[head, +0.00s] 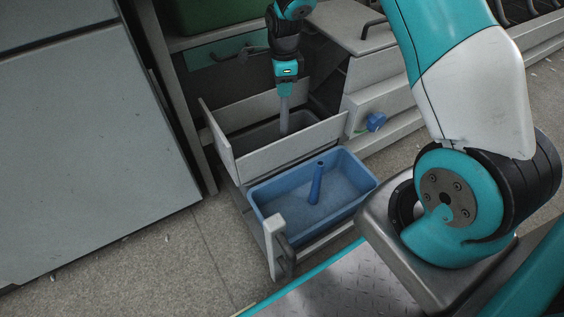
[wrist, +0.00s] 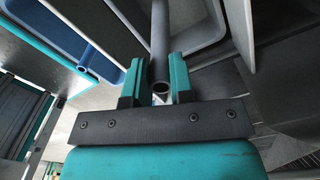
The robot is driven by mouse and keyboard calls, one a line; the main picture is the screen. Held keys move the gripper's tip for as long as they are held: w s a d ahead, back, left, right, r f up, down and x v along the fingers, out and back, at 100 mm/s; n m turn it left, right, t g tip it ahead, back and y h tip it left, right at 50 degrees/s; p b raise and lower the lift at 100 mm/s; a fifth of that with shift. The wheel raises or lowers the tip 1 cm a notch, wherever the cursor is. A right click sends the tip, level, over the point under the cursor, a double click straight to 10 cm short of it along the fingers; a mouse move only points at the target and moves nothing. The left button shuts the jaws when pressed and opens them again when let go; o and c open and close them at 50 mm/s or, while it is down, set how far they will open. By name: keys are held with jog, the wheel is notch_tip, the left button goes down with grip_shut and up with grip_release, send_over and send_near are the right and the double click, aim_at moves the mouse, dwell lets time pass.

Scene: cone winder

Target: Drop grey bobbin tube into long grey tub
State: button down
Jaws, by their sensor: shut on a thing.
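My gripper (head: 286,82) is shut on the grey bobbin tube (head: 284,115), which hangs upright from it. The tube's lower end is over or just inside the long grey tub (head: 258,137), in the drawer's rear part behind a pale divider; I cannot tell how deep it reaches. The divider hides much of the tub. In the wrist view the teal fingers (wrist: 161,78) clasp the grey tube (wrist: 160,35), with its open end towards the camera.
A blue tub (head: 338,208) in front of the divider holds a leaning blue tube (head: 316,183). The drawer's front panel and handle (head: 279,250) stand out over the floor. A grey cabinet (head: 90,130) stands at left; a blue knob (head: 376,122) is at right.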

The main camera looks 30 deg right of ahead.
aim_at(283, 103)
jog(key=shift+f+b, duration=3.1)
jog(key=shift+b, duration=0.25)
jog(key=shift+r, duration=0.1)
jog(key=c, duration=0.9)
grip_release()
jog(key=shift+r, duration=0.1)
notch_tip(283, 103, up, 8)
jog(key=p, duration=0.5)
jog(key=shift+f, duration=0.25)
jog(key=shift+f, duration=0.1)
